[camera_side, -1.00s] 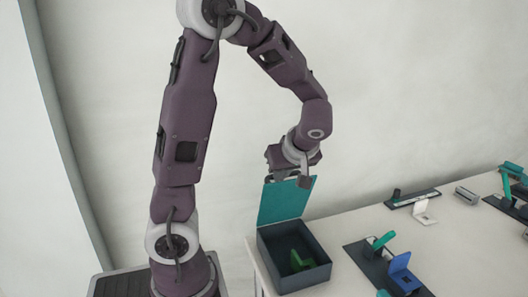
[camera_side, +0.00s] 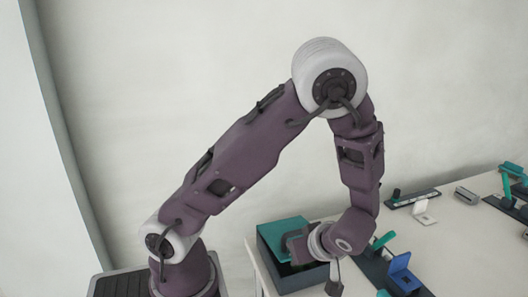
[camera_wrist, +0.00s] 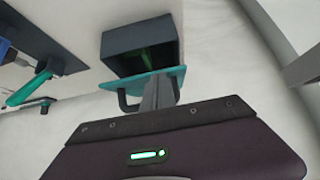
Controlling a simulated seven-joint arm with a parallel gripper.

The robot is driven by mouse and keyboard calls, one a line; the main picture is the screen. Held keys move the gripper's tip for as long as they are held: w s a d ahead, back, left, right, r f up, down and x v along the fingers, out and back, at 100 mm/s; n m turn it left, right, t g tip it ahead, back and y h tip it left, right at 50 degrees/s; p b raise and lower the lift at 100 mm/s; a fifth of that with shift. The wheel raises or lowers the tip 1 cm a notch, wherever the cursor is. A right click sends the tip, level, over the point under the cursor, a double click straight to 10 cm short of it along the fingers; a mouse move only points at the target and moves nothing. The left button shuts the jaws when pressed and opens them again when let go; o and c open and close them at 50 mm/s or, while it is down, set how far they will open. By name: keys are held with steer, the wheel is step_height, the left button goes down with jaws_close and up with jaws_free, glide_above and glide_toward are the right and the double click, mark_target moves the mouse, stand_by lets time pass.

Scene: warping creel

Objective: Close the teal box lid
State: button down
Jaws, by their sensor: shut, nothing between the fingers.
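The teal lid (camera_side: 284,227) is partly lowered over its dark grey box (camera_side: 270,262) and stands tilted, not flat. In the wrist view the lid (camera_wrist: 135,83) shows as a slanted teal strip with a dark handle (camera_wrist: 124,103) on its outer side. The open box (camera_wrist: 113,45) shows beyond it, with a green object (camera_wrist: 147,59) inside. My gripper (camera_wrist: 157,82) is shut and empty, its fingers in front of the lid's outer face. I cannot tell whether they touch it. In the side view my wrist hides the fingertips and part of the box.
Right of the box, a dark base (camera_side: 373,270) carries a green lever (camera_side: 383,240) and a blue flap (camera_side: 401,270), close to my wrist. Farther back lie a white hinged piece (camera_side: 425,219) and a grey block (camera_side: 466,195). Bare table (camera_side: 455,245) shows between them.

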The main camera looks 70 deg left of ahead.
steer(key=shift+d+f, duration=0.3)
steer(key=shift+f, duration=0.75)
steer(key=shift+d+f, duration=0.25)
steer(key=shift+f, duration=0.8)
step_height(320, 180, up, 4)
steer(key=r, duration=0.1)
steer(key=d+f, duration=0.4)
steer(key=d, duration=0.5)
steer(key=w+a+r+h, duration=0.25)
steer(key=a+r, duration=0.35)
steer(key=r, duration=0.3)
steer(key=w+a+r+h, duration=0.1)
steer(key=a+r+h, duration=0.4)
steer(key=r, duration=0.4)
steer(key=shift+y, duration=0.75)
steer(key=a+f, duration=0.1)
steer(key=f, duration=0.3)
steer(key=a+f, duration=0.1)
steer(key=f, duration=0.4)
steer(key=a+f, duration=0.1)
steer(key=f, duration=0.3)
steer(key=shift+w+f, duration=0.1)
steer(key=shift+f, duration=0.1)
